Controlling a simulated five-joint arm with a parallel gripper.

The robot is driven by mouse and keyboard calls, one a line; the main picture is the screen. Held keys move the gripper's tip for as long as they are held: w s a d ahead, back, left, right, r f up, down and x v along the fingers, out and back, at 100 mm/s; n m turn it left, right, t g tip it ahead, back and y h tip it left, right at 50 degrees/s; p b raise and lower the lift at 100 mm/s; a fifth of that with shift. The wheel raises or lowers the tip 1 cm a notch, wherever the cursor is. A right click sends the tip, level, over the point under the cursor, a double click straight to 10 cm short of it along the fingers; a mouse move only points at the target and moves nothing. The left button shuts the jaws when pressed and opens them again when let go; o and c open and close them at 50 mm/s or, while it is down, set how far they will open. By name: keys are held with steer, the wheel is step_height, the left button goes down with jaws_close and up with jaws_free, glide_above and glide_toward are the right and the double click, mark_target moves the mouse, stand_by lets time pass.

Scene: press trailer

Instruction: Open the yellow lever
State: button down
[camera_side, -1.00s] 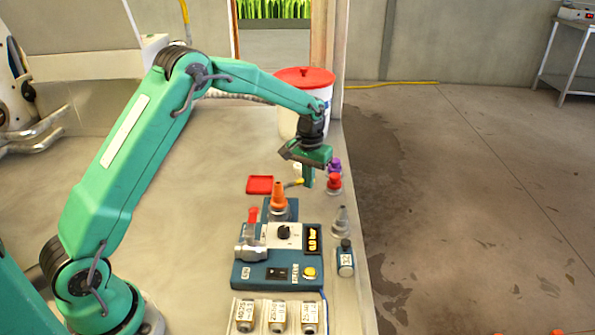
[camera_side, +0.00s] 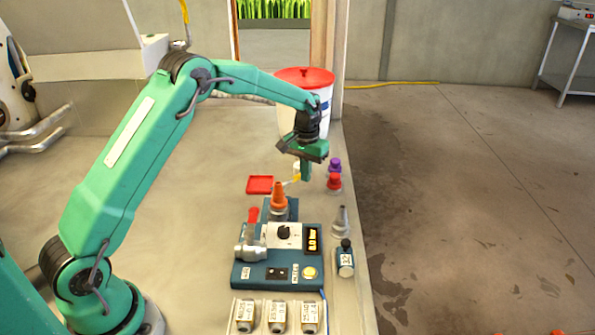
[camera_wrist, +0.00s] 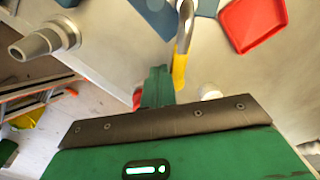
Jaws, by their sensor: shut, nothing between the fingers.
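The yellow lever (camera_side: 295,179) sticks out behind the orange nozzle cone (camera_side: 278,196) in the side view. In the wrist view the yellow lever (camera_wrist: 180,68) has a grey metal shank and a yellow tip. My gripper (camera_side: 305,174) points down at the lever's right end. Its shut green fingers (camera_wrist: 158,85) hold nothing and sit just left of the yellow tip in the wrist view. I cannot tell whether they touch it. The lever's base is partly hidden behind the cone.
The blue control box (camera_side: 252,272) carries a red handle (camera_side: 253,215), a dial and a display. A red tray (camera_side: 260,185) lies left of the lever. Red (camera_side: 334,182) and purple (camera_side: 334,165) capped pieces stand right, near the bench edge. A white bucket (camera_side: 287,122) stands behind.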

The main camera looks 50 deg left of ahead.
steer(key=shift+w+a, duration=0.25)
steer(key=shift+a, duration=1)
steer(key=shift+s+a, duration=0.15)
steer(key=shift+a, duration=0.55)
steer(key=shift+s+a, duration=0.1)
steer(key=shift+a, duration=0.6)
steer(key=shift+s+a, duration=0.1)
steer(key=shift+a, duration=0.05)
steer(key=shift+s+a, duration=0.1)
steer(key=shift+a, duration=0.05)
steer(key=shift+w+d, duration=0.3)
